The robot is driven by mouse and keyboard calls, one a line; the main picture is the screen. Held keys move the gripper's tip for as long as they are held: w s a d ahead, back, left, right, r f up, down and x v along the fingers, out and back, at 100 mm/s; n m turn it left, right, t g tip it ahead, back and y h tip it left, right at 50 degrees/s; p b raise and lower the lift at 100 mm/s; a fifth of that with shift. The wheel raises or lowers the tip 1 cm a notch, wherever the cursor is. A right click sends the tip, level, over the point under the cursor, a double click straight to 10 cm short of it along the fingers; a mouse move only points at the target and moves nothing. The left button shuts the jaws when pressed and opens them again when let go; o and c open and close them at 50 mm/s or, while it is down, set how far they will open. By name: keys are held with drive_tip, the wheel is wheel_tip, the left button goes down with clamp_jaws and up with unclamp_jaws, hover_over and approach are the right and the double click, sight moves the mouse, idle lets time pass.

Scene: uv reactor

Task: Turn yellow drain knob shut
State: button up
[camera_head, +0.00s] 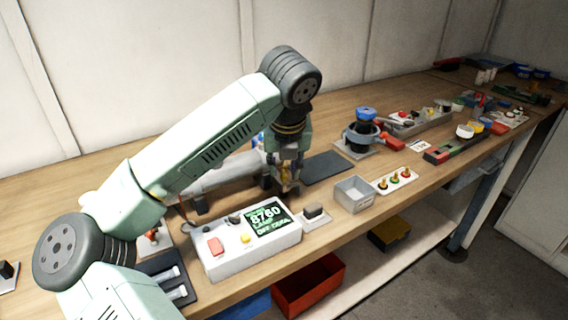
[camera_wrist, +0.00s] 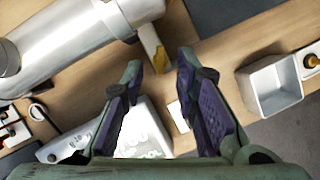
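A white control box (camera_head: 248,240) with a lit display stands in front of the cylinder. A grey open bin (camera_head: 354,195) and a plate with several small knobs (camera_head: 396,181) stand to the right. A dark mat (camera_head: 328,167) lies behind.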

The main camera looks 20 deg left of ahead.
drive_tip(key=shift+x, duration=1)
drive_tip(key=shift+c, duration=0.3)
clamp_jaws()
